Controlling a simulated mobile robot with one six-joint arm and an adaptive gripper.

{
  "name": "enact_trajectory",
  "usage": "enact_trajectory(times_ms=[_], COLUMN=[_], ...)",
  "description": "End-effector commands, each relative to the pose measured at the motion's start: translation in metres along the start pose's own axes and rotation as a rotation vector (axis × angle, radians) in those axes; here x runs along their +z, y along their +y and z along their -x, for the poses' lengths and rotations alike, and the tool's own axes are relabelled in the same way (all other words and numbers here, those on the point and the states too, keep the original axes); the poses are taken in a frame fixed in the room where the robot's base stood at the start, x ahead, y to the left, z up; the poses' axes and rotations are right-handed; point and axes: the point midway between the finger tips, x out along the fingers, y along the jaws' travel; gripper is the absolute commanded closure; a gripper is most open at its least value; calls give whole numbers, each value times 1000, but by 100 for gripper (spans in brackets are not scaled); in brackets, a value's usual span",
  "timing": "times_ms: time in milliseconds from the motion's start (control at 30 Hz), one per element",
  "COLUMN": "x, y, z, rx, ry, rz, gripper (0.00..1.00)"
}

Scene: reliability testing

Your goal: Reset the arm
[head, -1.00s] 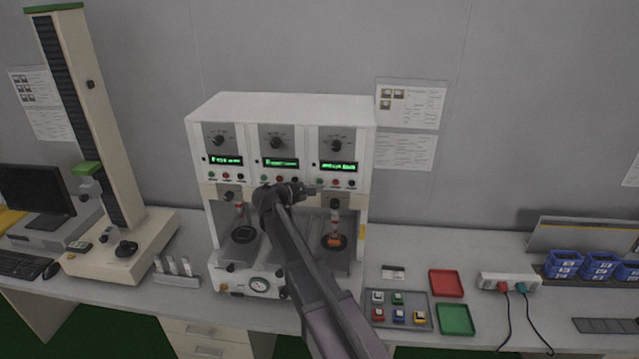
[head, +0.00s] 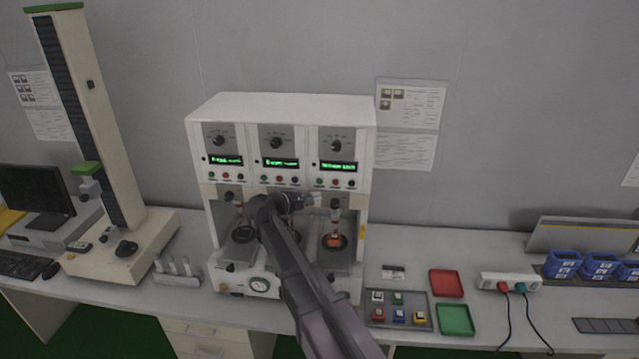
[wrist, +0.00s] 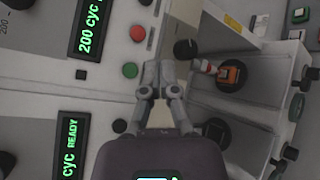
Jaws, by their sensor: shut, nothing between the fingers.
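My arm reaches up in front of the white test machine (head: 280,108). My gripper (head: 316,199) is in front of the machine, just below its row of buttons, between the middle and right stations. In the wrist view my gripper (wrist: 158,70) is shut and empty, its fingertips together near a green button (wrist: 130,70) and a red button (wrist: 137,33). I cannot tell whether it touches the panel. An orange part (head: 335,239) sits on the right station's round black base; it also shows in the wrist view (wrist: 232,75). My arm hides much of the middle station.
A grey tray (head: 407,324) with several small coloured parts lies right of the machine, beside a red tray (head: 446,283) and a green tray (head: 456,319). A tall column stand (head: 112,245) is at left. A power strip (head: 510,282) and blue bins (head: 600,265) are at right.

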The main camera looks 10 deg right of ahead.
Motion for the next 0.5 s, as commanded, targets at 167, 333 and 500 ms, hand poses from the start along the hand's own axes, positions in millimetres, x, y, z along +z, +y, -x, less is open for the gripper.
enact_trajectory(times_ms=[167,333,500], x=[0,0,3], y=[0,0,-13], z=[0,0,-4], rx=[0,0,-31], ry=[0,0,7], rz=[0,0,-22], gripper=[100,100,100])
